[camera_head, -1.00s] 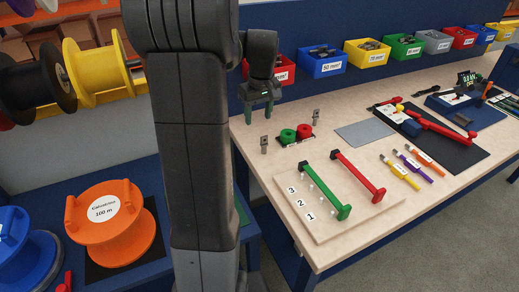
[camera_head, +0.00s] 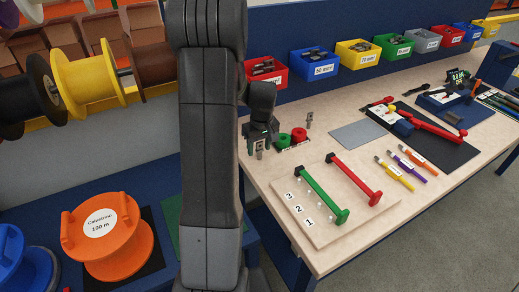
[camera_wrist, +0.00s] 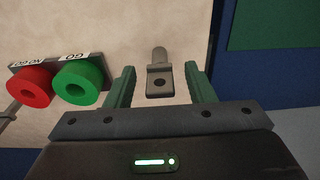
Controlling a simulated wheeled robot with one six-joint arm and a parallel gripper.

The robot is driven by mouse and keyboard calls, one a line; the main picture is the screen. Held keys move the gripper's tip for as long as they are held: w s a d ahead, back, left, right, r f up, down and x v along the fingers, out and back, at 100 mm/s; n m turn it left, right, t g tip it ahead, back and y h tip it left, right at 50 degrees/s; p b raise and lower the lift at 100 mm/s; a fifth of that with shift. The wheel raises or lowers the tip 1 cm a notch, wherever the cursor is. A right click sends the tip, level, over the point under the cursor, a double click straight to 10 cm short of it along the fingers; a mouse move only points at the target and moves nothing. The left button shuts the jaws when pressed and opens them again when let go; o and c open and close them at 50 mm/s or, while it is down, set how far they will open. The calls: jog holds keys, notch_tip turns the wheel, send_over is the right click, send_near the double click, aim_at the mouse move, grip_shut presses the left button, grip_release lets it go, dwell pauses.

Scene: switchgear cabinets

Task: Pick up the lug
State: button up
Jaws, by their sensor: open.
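A grey metal lug (camera_wrist: 160,80), with a flat holed palm and a round barrel, stands near the bench edge. In the wrist view it is between the two green fingers of my gripper (camera_wrist: 160,72), with gaps on both sides. In the head view my gripper (camera_head: 262,132) is at the bench's left end, right by the lug (camera_head: 260,149). The fingers are open and hold nothing. In the head view the arm and gripper partly cover this area. A second similar lug (camera_head: 309,121) stands further right and back.
The GO/NO GO gauge with its green ring (camera_wrist: 79,80) and red ring (camera_wrist: 31,87) is close to the left of my gripper in the wrist view. A board with red and green bars (camera_head: 330,211) lies nearer the front. Coloured bins (camera_head: 314,64) line the back.

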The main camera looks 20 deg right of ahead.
jog(key=shift+f, duration=0.1)
jog(key=shift+c, duration=0.2)
jog(key=c, duration=1)
